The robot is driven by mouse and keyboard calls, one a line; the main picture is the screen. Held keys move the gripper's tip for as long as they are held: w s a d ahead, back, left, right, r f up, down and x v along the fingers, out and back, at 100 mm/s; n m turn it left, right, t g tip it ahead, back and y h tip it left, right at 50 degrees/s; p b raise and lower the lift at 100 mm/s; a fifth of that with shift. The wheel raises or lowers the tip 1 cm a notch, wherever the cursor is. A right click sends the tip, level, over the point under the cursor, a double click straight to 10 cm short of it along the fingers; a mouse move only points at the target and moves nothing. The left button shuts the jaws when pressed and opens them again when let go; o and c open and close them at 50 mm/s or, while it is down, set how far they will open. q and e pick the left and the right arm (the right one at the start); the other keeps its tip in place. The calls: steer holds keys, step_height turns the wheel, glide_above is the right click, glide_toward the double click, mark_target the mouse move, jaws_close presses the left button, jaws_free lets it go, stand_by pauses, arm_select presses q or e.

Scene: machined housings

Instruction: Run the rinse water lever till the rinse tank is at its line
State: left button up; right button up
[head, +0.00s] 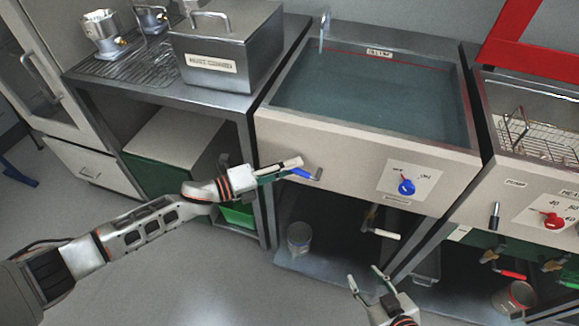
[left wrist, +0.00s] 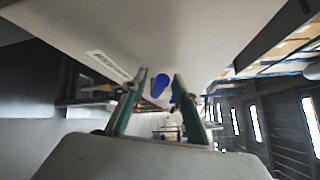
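The rinse tank (head: 465,100) stands in the middle, filled with blue-grey water (head: 370,95). A red line (head: 400,60) runs along its back wall; the water surface lies close to it, and any gap is too small to judge. A spout (head: 323,32) stands at the back left; I cannot tell if water flows. A blue lever (head: 302,173) is low on the tank's front left. My left gripper (head: 290,169) is at this lever, fingers apart; contact is unclear. In the left wrist view, blue shows between and beyond the fingers (left wrist: 156,88). My right gripper (head: 365,279) is open and empty.
A blue knob (head: 406,187) is on the tank's front panel. A lidded steel box (head: 228,45) stands on the left bench. A red-knobbed unit (head: 552,220) adjoins at right. A can (head: 299,238) and a pale-handled valve (head: 384,234) are below the tank. The floor in front is clear.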

arm_select(q)
steer(key=shift+a, duration=0.1)
steer(key=v, duration=1.1)
steer(key=shift+s+a, duration=0.15)
steer(key=shift+a, duration=0.2)
stand_by(1.8)
